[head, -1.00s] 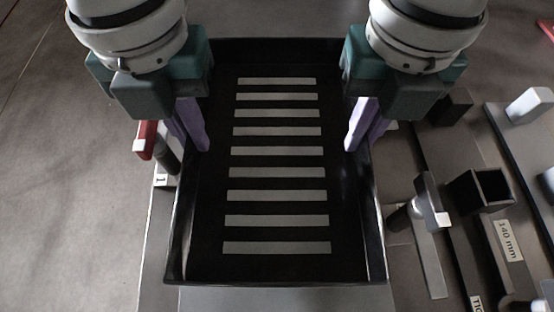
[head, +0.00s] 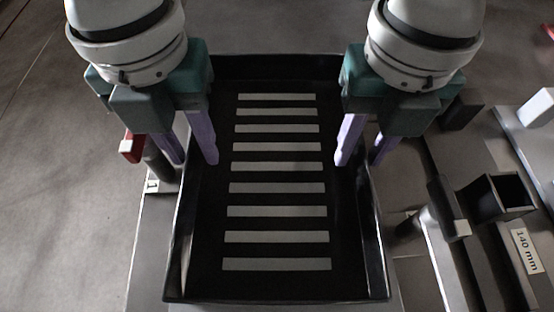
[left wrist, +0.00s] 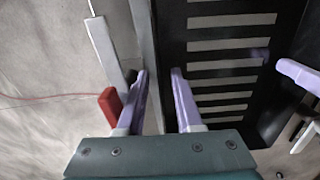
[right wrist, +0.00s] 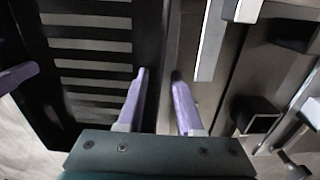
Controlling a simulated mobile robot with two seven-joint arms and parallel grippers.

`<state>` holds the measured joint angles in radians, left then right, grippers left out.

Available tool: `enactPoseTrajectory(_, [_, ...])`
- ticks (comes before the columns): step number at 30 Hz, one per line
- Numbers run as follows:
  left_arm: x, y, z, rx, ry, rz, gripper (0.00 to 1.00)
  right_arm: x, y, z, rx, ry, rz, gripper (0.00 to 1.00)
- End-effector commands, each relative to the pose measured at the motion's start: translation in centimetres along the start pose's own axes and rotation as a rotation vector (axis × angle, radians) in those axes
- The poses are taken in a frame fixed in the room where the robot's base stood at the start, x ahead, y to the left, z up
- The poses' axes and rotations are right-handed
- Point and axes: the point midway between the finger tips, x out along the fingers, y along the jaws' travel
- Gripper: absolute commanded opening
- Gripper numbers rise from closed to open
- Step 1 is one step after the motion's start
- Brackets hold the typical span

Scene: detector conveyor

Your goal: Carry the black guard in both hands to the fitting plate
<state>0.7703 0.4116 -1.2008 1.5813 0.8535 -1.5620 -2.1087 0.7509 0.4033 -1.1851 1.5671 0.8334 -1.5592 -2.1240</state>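The black guard (head: 277,282) is a shallow tray-like frame with a row of pale slots, in the middle of the head view. It rests level on a grey base (head: 150,240). My left gripper (head: 188,160) is open at its left wall, one finger inside and one outside. My right gripper (head: 362,160) is open at its right wall in the same way. The left wrist view shows the guard (left wrist: 172,40) edge running between spread fingers; the right wrist view shows the guard (right wrist: 155,35) likewise. Neither gripper visibly pinches it. I cannot tell which surface is the fitting plate.
A red part (head: 132,147) and a dark cylinder (head: 158,165) stand close left of the guard. On the right are a dark upright block (head: 445,205), a square black socket (head: 497,194) and a "140 mm" label (head: 525,250). Open floor lies at far left.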

Motion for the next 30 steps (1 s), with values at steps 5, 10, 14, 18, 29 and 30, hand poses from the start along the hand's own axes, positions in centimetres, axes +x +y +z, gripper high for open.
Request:
enactPoseTrajectory(5, [-3.1,0.0,0.1,0.003,-0.005,-0.002,0.35,0.0,0.0,0.0,0.0,0.0,0.0,0.35])
enactPoseTrajectory(10, [-7.0,0.0,0.1,0.003,-0.007,-0.001,0.35,0.0,0.0,0.0,0.0,0.0,0.0,0.35])
enactPoseTrajectory(14, [-9.5,0.0,0.1,0.002,-0.005,-0.001,0.35,0.0,0.0,0.0,0.0,0.0,0.0,0.35])
enactPoseTrajectory(18, [-11.1,0.0,0.0,0.0,-0.002,0.0,0.35,0.0,0.0,0.0,0.0,0.0,0.0,0.35])
enactPoseTrajectory(29, [-11.6,0.0,0.0,0.001,-0.001,0.0,0.35,-5.2,0.0,0.2,-0.002,-0.007,0.001,0.35])
enactPoseTrajectory(30, [-11.6,0.0,0.0,0.001,-0.001,0.0,0.35,-6.1,0.0,0.2,-0.002,-0.007,0.002,0.35])
